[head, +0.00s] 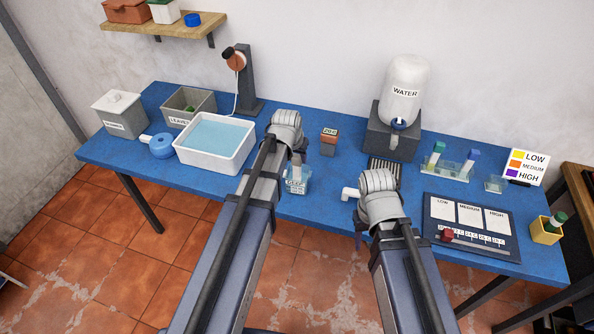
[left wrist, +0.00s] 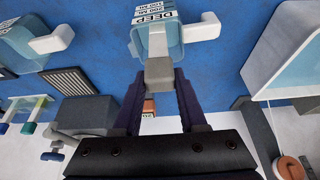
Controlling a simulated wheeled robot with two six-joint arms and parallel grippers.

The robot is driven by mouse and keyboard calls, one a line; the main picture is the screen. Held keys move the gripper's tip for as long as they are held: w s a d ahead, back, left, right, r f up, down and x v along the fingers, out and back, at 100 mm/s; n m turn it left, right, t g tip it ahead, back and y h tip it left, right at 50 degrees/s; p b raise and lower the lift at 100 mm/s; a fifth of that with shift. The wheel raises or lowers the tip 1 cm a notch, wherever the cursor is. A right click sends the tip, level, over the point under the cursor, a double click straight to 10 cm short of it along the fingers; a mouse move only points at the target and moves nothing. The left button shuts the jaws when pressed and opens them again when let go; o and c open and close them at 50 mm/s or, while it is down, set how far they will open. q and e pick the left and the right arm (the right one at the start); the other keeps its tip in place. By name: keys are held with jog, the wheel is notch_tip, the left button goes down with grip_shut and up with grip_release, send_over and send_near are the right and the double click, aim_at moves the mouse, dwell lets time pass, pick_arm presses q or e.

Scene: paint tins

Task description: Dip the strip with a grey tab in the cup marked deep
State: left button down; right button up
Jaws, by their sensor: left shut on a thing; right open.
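My left gripper (head: 297,160) is shut on the grey tab (left wrist: 158,72) of the strip, at the cup marked deep (head: 297,184). In the left wrist view that cup (left wrist: 160,40) shows its DEEP label and a white handle, just beyond the tab.
Another cup (left wrist: 22,40) with a white handle stands by my right arm, mostly hidden in the head view. A rack (head: 450,170) holds green- and blue-tabbed strips.

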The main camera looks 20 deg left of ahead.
pick_arm(q)
jog(key=shift+r+p, duration=4.05)
jog(key=shift+r, duration=0.45)
notch_tip(320, 180, up, 4)
jog(key=p, duration=0.4)
